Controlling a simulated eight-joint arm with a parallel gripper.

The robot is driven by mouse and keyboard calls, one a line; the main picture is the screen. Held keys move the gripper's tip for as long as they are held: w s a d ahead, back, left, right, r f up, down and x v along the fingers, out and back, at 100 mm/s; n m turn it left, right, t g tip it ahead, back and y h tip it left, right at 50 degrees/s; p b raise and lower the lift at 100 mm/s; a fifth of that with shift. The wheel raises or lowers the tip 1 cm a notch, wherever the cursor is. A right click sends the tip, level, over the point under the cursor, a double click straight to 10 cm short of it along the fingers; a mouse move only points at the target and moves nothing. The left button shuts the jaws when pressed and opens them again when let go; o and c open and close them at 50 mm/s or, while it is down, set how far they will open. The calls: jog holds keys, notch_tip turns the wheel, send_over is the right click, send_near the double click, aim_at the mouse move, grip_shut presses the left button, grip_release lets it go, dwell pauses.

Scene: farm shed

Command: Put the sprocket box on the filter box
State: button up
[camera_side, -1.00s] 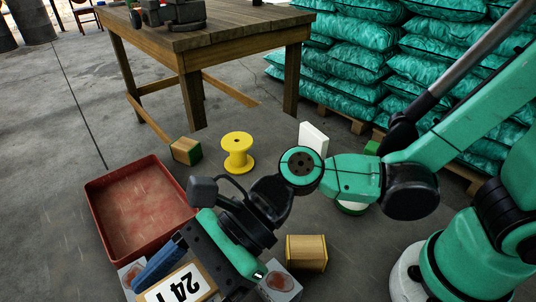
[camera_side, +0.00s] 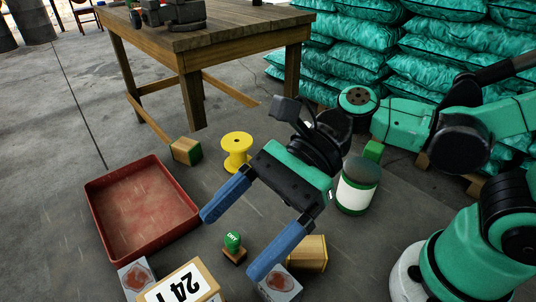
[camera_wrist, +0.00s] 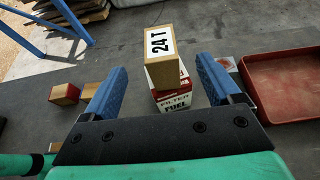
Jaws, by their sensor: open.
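The sprocket box (camera_side: 178,284), brown with a white "24 T" label, is at the bottom edge of the side view. In the wrist view the sprocket box (camera_wrist: 160,45) rests on top of the filter box (camera_wrist: 173,102), which is white and red with "FILTER" and "FUEL" lettering. The sprocket box looks slightly turned on it and hides part of its top. I cannot make out the filter box in the side view. My gripper (camera_side: 230,245) is open and empty. Its blue fingers are apart from both boxes, which show between them in the wrist view (camera_wrist: 160,68).
A red tray (camera_side: 187,235) lies left of my gripper. Grey picture boxes (camera_side: 134,274) (camera_side: 281,284), a green-handled stamp (camera_side: 233,243), a wooden block (camera_side: 314,253), a yellow spool (camera_side: 236,150) and a white-and-green can (camera_side: 352,197) stand on the floor. A wooden table (camera_side: 190,50) is behind.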

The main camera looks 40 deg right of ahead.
jog(key=w+d+f+n+t+h, duration=0.1)
jog(key=w+d+n+t+h, duration=0.2)
jog(key=d+n+h, duration=0.3)
jog(key=w+d+f+n+t+h, duration=0.2)
jog(key=w+d+n+t+h, duration=0.2)
jog(key=d+n+h, duration=0.3)
jog(key=d+n, duration=0.5)
jog(key=d, duration=0.3)
jog(key=shift+w+f, duration=0.3)
jog(key=shift+w, duration=0.05)
